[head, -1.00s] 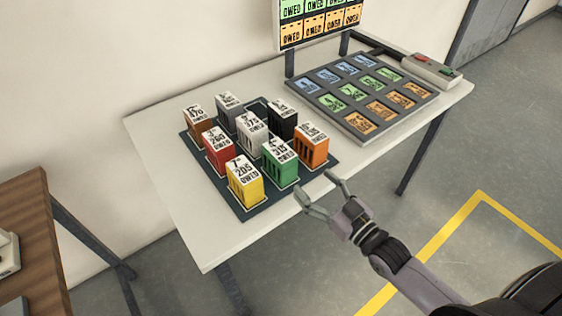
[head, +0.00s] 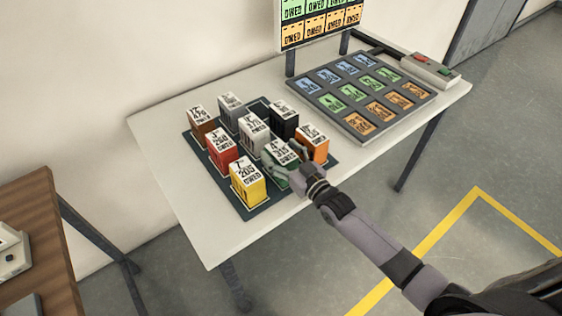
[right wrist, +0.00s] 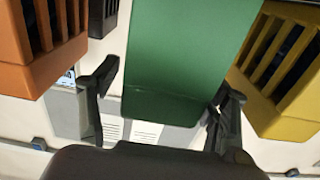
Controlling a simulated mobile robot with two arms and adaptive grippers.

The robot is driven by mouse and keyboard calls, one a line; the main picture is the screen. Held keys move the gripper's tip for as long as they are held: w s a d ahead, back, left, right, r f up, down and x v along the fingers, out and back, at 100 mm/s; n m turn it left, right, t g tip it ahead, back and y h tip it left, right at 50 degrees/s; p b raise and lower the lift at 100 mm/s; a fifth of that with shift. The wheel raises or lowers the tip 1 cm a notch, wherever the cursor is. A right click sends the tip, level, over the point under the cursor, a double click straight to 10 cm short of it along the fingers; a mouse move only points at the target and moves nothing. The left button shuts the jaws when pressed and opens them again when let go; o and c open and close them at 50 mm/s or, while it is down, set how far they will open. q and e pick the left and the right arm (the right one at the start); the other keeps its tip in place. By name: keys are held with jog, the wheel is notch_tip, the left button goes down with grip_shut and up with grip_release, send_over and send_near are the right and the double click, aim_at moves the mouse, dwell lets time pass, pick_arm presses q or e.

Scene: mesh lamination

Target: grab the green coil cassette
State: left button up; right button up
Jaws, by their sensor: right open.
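The green coil cassette (head: 281,153) stands upright on the dark tray (head: 258,209), between the yellow and orange cassettes. Its top label shows, but its front is largely covered by my right gripper in the head view. My right gripper (head: 284,158) is open, with its fingers at the green cassette. In the right wrist view the green cassette (right wrist: 185,60) fills the middle, and the open fingers of the right gripper (right wrist: 165,105) are on either side of its near end. I cannot tell whether they touch it. My left gripper is not in view.
The yellow cassette (head: 247,184) and orange cassette (head: 314,145) stand close on either side. Red (head: 221,152), white (head: 254,133), black (head: 284,122), grey (head: 231,111) and brown (head: 199,124) ones share the tray. A slotted panel (head: 350,125) lies at the table's right.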

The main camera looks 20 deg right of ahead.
jog(key=shift+w, duration=0.1)
grip_shut()
dwell(0.9)
jog(key=shift+r, duration=0.15)
